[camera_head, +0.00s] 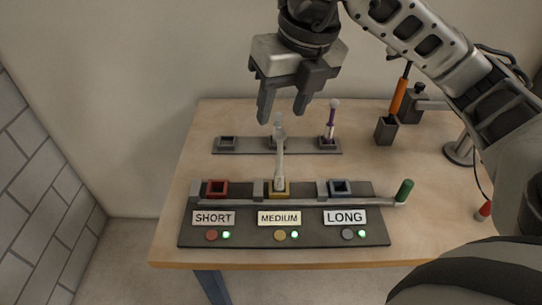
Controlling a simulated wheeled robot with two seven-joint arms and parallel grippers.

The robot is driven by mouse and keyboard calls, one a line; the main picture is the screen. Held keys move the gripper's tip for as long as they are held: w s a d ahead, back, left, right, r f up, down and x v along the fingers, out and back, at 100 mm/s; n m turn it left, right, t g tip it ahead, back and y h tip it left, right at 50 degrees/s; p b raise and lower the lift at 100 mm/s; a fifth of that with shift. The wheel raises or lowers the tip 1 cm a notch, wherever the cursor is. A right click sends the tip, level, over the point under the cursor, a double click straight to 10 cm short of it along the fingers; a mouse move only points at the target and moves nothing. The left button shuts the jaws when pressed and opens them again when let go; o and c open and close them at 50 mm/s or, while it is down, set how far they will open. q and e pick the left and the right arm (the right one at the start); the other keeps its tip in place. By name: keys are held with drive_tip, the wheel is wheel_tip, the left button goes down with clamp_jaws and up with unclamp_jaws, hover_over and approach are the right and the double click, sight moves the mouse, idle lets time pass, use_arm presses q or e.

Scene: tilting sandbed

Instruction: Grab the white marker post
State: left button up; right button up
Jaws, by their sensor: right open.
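The white marker post (280,160) stands roughly upright at the yellow socket (277,190) above the MEDIUM label. Its pale knob shows just below my right gripper (282,113). My right gripper points down, with its two fingers apart and nothing seen held between them. In the picture the fingertips lie either side of the line above the post's top; how far apart in depth they are I cannot tell. My left gripper is not in view.
Behind is a grey rack (240,150) with a purple post (331,122). An orange-handled tool (399,95) stands right.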

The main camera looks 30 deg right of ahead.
sight(284, 132)
drive_tip(key=shift+m+t+h, duration=0.3)
drive_tip(key=shift+m+h, duration=0.2)
drive_tip(key=shift+h, duration=0.2)
drive_tip(key=w+d+f, duration=0.1)
drive_tip(key=f, duration=0.1)
drive_tip(key=w+d+f, duration=0.1)
drive_tip(key=f, duration=0.2)
drive_tip(key=w+d+f, duration=0.1)
drive_tip(key=f, duration=0.2)
drive_tip(key=shift+w, duration=0.25)
drive_tip(key=shift+a+p+x, duration=0.15)
drive_tip(key=shift+p+x, duration=0.05)
drive_tip(key=shift+x, duration=1.25)
drive_tip(key=shift+a+p+x, duration=0.1)
drive_tip(key=shift+p+x, duration=0.1)
drive_tip(key=shift+x, duration=1.25)
clamp_jaws()
